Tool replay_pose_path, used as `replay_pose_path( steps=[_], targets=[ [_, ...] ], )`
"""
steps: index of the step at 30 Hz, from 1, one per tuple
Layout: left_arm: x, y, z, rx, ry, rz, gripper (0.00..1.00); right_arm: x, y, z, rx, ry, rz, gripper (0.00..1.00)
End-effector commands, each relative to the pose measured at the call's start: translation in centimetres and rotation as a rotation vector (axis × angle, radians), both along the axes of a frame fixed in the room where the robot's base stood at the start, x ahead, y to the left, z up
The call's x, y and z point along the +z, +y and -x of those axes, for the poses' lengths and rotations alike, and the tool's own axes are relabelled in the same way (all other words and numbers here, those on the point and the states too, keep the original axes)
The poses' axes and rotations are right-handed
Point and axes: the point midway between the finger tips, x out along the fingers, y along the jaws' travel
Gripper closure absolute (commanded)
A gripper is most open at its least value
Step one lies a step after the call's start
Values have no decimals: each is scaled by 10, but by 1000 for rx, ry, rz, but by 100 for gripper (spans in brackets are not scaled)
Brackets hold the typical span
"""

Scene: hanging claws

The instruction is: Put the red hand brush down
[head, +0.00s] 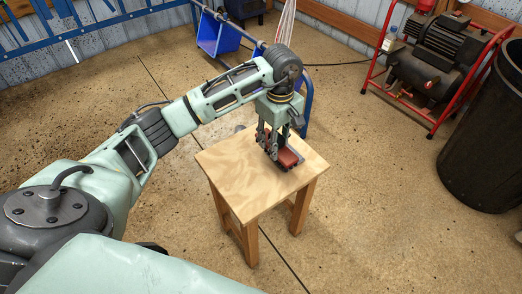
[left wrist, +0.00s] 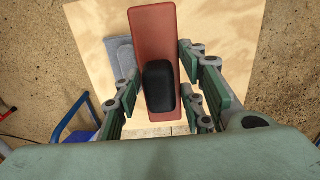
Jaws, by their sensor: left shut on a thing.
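The red hand brush (head: 290,158) is at the small wooden stool's top (head: 235,172), toward its right-hand part in the head view. My left gripper (head: 279,146) points down over the stool, shut on the brush. In the left wrist view the brush (left wrist: 153,35) shows as a long red block with a black grip pad (left wrist: 160,86), between the green finger pads of my left gripper (left wrist: 165,100). I cannot tell whether the underside of the brush touches the wood. My right gripper is not in view.
Much of the stool top is bare. Blue bins (head: 217,37) stand behind, a red-framed compressor (head: 425,65) and dark barrel (head: 488,135) at right.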

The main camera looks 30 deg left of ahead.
Motion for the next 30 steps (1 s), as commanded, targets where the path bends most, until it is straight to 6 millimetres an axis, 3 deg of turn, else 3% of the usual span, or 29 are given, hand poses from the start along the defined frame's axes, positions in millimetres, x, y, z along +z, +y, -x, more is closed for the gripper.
replay_pose_path(
  steps=[3,9,14,21,30],
  targets=[
    [-17,27,-1,3,1,1,84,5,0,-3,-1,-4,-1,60],
    [-30,51,-3,-2,-2,1,84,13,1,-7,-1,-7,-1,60],
    [-40,53,-3,-5,1,2,84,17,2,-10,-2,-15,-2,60],
    [-71,52,-2,-4,1,2,84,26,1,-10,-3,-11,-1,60],
    [-72,53,-3,-5,-2,1,84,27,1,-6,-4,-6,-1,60]
  ],
)
